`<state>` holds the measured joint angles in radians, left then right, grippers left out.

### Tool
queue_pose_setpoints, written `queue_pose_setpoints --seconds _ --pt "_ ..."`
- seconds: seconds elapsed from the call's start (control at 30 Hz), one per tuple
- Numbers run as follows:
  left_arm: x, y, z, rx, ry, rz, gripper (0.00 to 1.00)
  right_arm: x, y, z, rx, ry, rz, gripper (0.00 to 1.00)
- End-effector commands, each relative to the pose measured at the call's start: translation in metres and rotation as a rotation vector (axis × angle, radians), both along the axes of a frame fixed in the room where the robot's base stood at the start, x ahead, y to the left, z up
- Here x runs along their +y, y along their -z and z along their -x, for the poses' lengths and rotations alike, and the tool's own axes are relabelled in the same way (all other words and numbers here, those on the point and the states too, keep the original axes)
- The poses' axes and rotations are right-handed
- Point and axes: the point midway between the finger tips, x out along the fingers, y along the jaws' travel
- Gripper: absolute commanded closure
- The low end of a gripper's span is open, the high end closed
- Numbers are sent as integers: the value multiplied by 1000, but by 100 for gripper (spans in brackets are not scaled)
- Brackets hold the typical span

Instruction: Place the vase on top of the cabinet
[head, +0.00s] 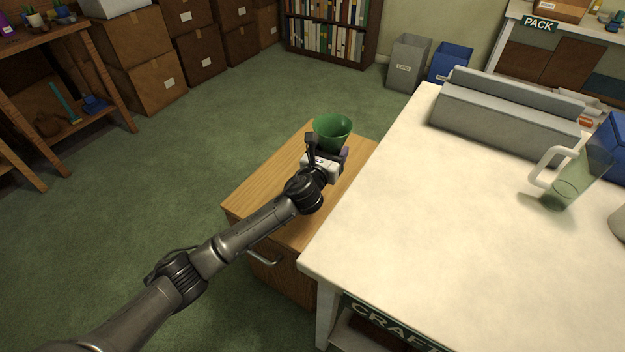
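A green vase (333,128) with a wide flared mouth is upright over the far end of the wooden cabinet (268,180). My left gripper (328,152) is at the vase's lower part, with a dark finger piece on its left side and another dark part on its right. The gripper hides the vase's base, so I cannot tell whether it rests on the cabinet top or hangs just above it. I cannot tell whether the fingers press on the vase. My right gripper is not in view.
A white craft table (420,225) stands close right of the cabinet, higher than its top. It carries a grey box-like holder (505,115) and a clear pitcher (575,175). Stacked cardboard boxes (155,75) and a shelf (65,95) stand left. Green floor lies open between.

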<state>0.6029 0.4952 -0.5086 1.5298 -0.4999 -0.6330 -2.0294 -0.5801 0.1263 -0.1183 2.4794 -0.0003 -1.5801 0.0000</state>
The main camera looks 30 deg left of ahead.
Motion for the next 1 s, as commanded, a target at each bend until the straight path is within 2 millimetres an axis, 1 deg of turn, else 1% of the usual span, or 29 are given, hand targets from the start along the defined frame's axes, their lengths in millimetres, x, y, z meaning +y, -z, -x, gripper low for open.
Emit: queue_pose_setpoints --seconds 0.03,0.1,0.23,0.33,0.47,0.7,0.8,1.0 --pt "5 11 -6 4 12 -4 74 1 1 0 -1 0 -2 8" --pt "10 23 -11 8 39 -5 74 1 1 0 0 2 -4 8" --pt "11 35 -15 10 87 -4 74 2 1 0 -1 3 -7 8" --pt "13 41 -13 12 114 -4 74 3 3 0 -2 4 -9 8" --pt "29 56 -3 14 122 -3 74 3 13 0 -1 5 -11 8" --pt "71 85 20 14 122 -3 74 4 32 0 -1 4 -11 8" --pt "85 94 28 13 121 -3 74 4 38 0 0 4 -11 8" --pt "103 104 38 11 123 -2 74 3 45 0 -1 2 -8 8"
